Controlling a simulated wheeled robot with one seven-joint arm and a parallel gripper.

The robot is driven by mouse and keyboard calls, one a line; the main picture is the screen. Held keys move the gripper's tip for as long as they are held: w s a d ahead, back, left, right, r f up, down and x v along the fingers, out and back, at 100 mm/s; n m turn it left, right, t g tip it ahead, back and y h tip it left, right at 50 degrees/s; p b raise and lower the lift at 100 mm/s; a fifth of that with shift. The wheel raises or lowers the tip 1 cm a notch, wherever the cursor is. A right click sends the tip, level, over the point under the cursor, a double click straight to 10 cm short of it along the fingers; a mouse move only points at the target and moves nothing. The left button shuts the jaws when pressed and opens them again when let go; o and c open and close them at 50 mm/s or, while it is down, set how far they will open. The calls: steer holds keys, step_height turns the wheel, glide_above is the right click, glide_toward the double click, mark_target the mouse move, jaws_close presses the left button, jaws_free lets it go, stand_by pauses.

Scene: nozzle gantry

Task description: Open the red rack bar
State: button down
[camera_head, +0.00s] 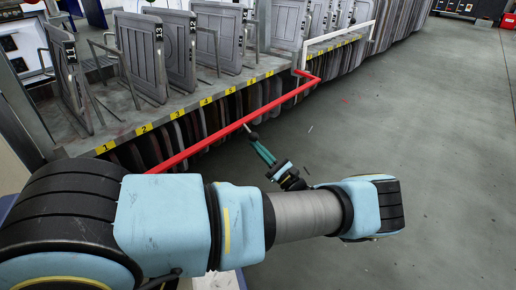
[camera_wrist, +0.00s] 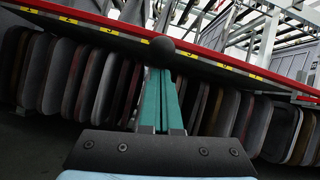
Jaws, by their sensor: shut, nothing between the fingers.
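The red rack bar (camera_head: 216,137) runs along the front of the numbered rack in the head view, from near my arm to a bend at its far end. In the wrist view the red bar (camera_wrist: 100,19) slants across the top. A dark round knob (camera_head: 254,136) on a short stem stands out from the bar; it also shows in the wrist view (camera_wrist: 162,45). My gripper (camera_head: 259,146), with teal fingers, is shut and empty. Its fingertips (camera_wrist: 158,71) are right at the knob; whether they touch it I cannot tell.
Grey numbered plates (camera_head: 143,58) stand on the rack shelf (camera_head: 118,108), which has yellow number labels. Many rounded plates (camera_wrist: 92,85) hang below it. A white bar (camera_head: 340,38) continues beyond the red one. The grey floor (camera_head: 420,120) to the right is clear.

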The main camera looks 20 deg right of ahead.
step_height(320, 180, up, 6)
steer(key=s+g+h+p, duration=0.1)
steer(key=g+h+p, duration=0.1)
steer(key=p, duration=0.8)
steer(key=shift+s+d+g, duration=0.25)
steer(key=shift+d+g, duration=0.05)
steer(key=shift+d, duration=0.15)
steer(key=shift+f, duration=0.15)
